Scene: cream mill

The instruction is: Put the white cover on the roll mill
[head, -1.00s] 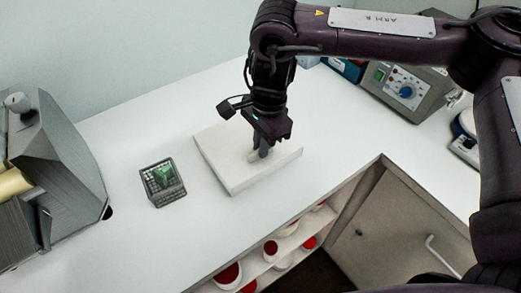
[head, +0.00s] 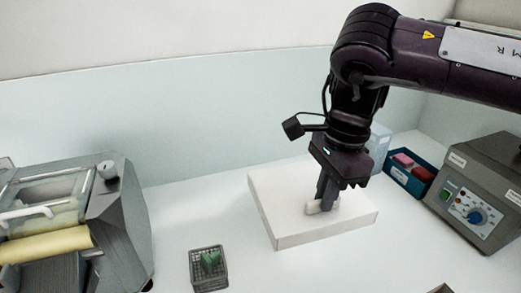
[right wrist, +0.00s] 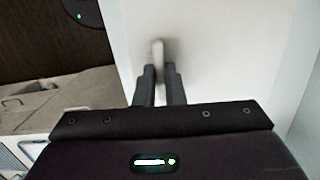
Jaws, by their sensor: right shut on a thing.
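The white cover (head: 285,240) is a flat, shallow box with a small white handle (head: 313,208) on top. My right gripper (head: 327,208) points down and is shut on that handle. In the right wrist view, its two dark fingers (right wrist: 159,82) close on the handle (right wrist: 158,52) above the pale top of the cover (right wrist: 220,50). The cover looks level and seems raised over the bench, but its underside is hidden. The roll mill (head: 128,215), grey with a pale yellow roll, stands at the left, uncovered. My left gripper is not in view.
A small mesh basket (head: 208,281) with a green thing inside stands between mill and cover. At the right are a blue bin (head: 411,180) with pink items and a grey control box (head: 478,200) with a blue dial. A wall runs behind the white bench.

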